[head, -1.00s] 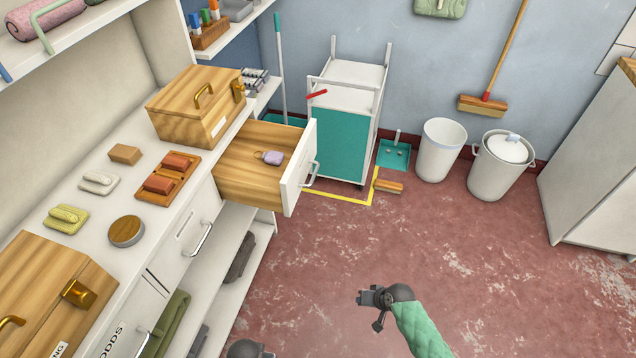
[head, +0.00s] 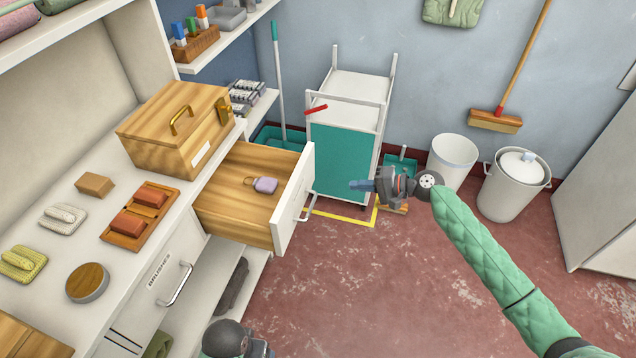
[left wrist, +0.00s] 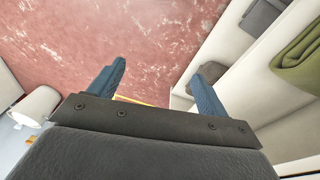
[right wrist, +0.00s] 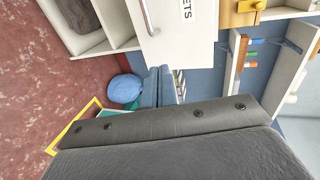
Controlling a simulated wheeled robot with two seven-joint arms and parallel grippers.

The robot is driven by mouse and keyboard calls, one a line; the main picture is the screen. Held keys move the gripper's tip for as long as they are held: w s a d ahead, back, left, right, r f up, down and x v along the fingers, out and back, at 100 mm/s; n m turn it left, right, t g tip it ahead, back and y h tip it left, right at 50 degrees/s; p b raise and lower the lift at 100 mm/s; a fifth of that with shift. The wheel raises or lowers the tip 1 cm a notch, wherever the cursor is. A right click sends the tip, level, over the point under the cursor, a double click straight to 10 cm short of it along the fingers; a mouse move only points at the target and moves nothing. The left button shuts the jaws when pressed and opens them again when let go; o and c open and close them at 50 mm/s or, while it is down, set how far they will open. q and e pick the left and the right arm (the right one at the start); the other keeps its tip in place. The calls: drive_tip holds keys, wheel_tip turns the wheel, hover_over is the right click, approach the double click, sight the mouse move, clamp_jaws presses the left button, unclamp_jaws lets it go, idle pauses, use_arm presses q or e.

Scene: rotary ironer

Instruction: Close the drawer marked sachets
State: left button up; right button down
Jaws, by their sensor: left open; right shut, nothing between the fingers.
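The open drawer (head: 293,203) juts out from the counter, with a white front, a bar handle (head: 306,205) and a wooden inside. In the right wrist view its front (right wrist: 172,42) carries a label of which "ETS" shows. A small lilac item with a ring (head: 264,185) lies inside. My right gripper (head: 356,186) is shut and empty, to the right of the drawer front and apart from it; its fingers (right wrist: 158,74) are together. My left gripper (left wrist: 163,66) is open and empty; in the head view it is partly cut off at the bottom edge.
Below the drawer is an open shelf. A drawer marked brushes (head: 160,290) is closed nearby. A wooden box (head: 178,130) stands on the counter. A teal trolley (head: 343,155) stands behind the open drawer. The red floor (head: 350,300) in front is clear.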

drive_tip(key=p, duration=0.3)
approach(307, 182)
wheel_tip(307, 182, down, 2)
drive_tip(key=a, duration=0.2)
use_arm(q)
wheel_tip(307, 182, down, 20)
drive_tip(key=s+a+p, duration=0.1)
drive_tip(key=s, duration=0.1)
drive_tip(key=shift+a+f+y+p, duration=0.2)
drive_tip(key=shift+a+y+p, duration=0.1)
drive_tip(key=shift+p, duration=0.05)
use_arm(e)
drive_tip(key=a, duration=0.1)
drive_tip(key=w+a, duration=0.2)
drive_tip(key=a, duration=0.1)
drive_tip(key=shift+f, duration=0.3)
